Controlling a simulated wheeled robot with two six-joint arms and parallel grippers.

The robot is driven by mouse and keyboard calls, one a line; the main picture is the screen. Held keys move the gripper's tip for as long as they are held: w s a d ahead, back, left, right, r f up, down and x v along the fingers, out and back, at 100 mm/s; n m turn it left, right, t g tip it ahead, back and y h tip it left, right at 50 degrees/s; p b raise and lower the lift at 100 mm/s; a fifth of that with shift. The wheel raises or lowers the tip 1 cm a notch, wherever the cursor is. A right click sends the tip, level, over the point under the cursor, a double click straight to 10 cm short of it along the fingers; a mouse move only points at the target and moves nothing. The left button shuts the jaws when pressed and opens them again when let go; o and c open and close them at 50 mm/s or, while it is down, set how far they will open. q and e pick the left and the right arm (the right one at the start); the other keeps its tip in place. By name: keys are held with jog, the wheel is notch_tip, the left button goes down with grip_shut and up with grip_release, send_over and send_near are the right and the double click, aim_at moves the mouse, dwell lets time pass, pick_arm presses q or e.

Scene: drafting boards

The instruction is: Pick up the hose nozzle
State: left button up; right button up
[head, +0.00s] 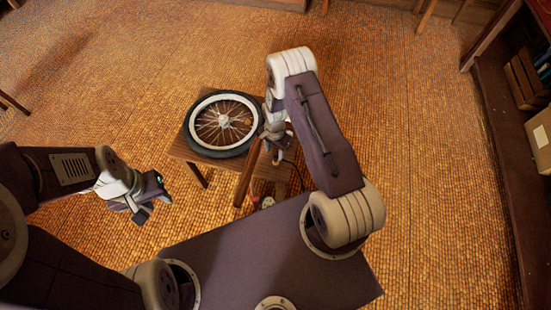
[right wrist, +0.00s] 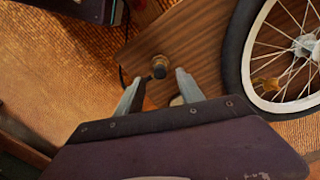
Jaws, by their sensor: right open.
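What looks like the hose nozzle (right wrist: 159,66), a small upright piece with a dark round end and a tan collar, is on the wooden table in the right wrist view. My right gripper (right wrist: 160,86) is open, with its two grey fingers to either side of and just short of the nozzle, apart from it. In the head view my right gripper (head: 277,154) is over the table's right part, and I cannot make out the nozzle there. My left gripper (head: 154,206) is empty, left of the table, with its fingers apart.
A spoked wheel with a black tyre (head: 223,121) lies flat on the small wooden table (head: 182,148), close to my right gripper. It also shows in the right wrist view (right wrist: 238,50). A wooden crate (head: 526,79) and a cardboard box (head: 540,140) stand at the far right. Much floor is clear.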

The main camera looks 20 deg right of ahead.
aim_at(275, 157)
notch_tip(275, 157, down, 6)
jog(key=shift+f+b, duration=0.25)
jog(key=shift+b, duration=0.35)
grip_shut()
